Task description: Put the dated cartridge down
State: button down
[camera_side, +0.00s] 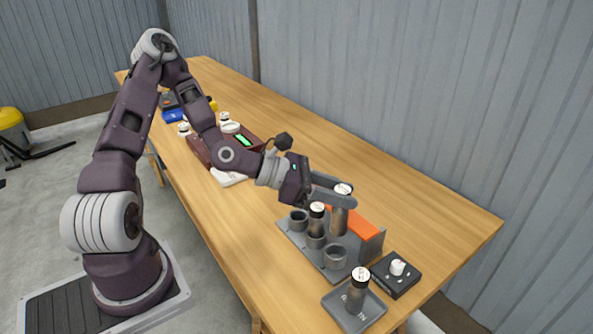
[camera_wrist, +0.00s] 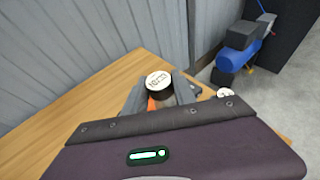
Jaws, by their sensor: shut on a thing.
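In the wrist view the cap of this cartridge (camera_wrist: 158,82) sits between the two fingers and bears dark printed characters, too small to read surely. It is held upright over the grey rack (camera_side: 293,236), beside the orange strip (camera_side: 353,221). I cannot tell whether its base touches the rack. A second white-capped cartridge (camera_side: 317,216) stands in a cup of the rack. A third cartridge (camera_side: 357,287) stands on a grey tray (camera_side: 340,312) at the front.
Empty cups (camera_side: 335,255) show in the rack. A black box with a white knob (camera_side: 397,268) stands right of the tray. A dark red case (camera_side: 198,150) and more white-capped items (camera_side: 223,117) lie farther back. The table's right side is clear.

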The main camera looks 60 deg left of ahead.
jog(key=w+a+r+n+t+y, duration=0.3)
jog(key=w+a+r+n+y, duration=0.45)
jog(key=a, duration=0.35)
jog(key=s+a+f+n+y, duration=0.1)
jog(key=s+a+f, duration=0.25)
jog(key=a, duration=0.45)
jog(key=s+a+f+n+y, duration=0.1)
jog(key=s+a+f+y, duration=0.1)
jog(key=a+f, duration=0.4)
notch_tip(320, 180, down, 9)
jog(key=a, duration=0.1)
jog(key=shift+s+a+g, duration=0.25)
jog(key=shift+a+g, duration=0.15)
jog(key=shift+f+m+h, duration=0.25)
jog(key=c, duration=1)
grip_release()
